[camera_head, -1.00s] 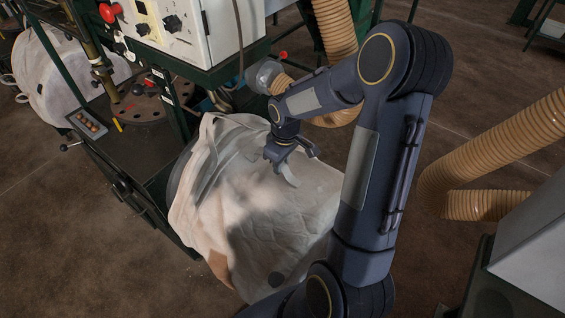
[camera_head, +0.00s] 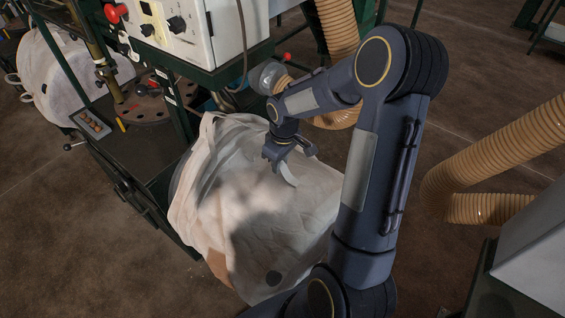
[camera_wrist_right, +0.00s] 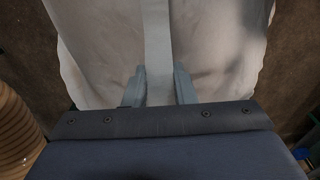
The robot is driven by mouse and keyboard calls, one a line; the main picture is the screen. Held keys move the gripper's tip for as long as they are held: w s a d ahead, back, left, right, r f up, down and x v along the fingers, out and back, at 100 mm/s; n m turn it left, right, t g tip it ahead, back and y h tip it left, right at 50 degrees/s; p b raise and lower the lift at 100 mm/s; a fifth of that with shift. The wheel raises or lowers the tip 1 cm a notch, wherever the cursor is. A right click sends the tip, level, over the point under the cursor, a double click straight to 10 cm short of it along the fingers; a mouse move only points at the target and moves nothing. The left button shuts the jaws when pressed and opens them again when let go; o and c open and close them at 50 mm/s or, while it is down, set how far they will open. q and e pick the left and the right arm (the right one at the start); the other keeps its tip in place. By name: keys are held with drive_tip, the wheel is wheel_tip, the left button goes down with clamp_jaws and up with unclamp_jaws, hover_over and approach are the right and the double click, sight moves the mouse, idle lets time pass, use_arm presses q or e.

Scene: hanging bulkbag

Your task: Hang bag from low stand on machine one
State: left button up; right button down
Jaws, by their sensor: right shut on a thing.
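A large whitish fabric bag (camera_head: 255,225) fills the middle of the head view, beside the machine's lower frame. It also fills the upper part of the right wrist view (camera_wrist_right: 100,60). My right gripper (camera_head: 287,166) is over the bag's top, shut on its pale strap (camera_wrist_right: 157,40). The strap runs between the two fingers in the right wrist view. The green-framed machine (camera_head: 235,76) with a white control box stands behind and left of the bag. My arm hides part of the bag's right side. I cannot tell what bears the bag's underside. My left gripper is not in view.
Another whitish bag (camera_head: 62,75) hangs at the machine's far left. A ribbed tan hose (camera_head: 510,140) curves at the right, near a grey box (camera_head: 530,250). A second hose (camera_head: 337,40) rises behind my arm. Brown floor is open at the lower left.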

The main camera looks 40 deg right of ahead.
sight(257, 148)
drive_tip(key=shift+w+a+r, duration=0.1)
drive_tip(key=shift+w+a, duration=0.1)
drive_tip(key=shift+w, duration=0.5)
drive_tip(key=shift+w+a, duration=0.15)
drive_tip(key=shift+w, duration=0.7)
drive_tip(key=shift+w+a, duration=0.1)
drive_tip(key=shift+w+a, duration=0.2)
drive_tip(key=shift+w, duration=0.5)
drive_tip(key=shift+w+a, duration=0.25)
drive_tip(key=shift+w, duration=0.5)
drive_tip(key=shift+w+a, duration=0.2)
drive_tip(key=shift+w, duration=0.5)
drive_tip(key=shift+w+a+r, duration=0.1)
drive_tip(key=shift+w+r, duration=0.1)
drive_tip(key=shift+w, duration=0.05)
drive_tip(key=shift+f+b, duration=0.85)
drive_tip(key=shift+f, duration=0.4)
idle(0.8)
idle(0.3)
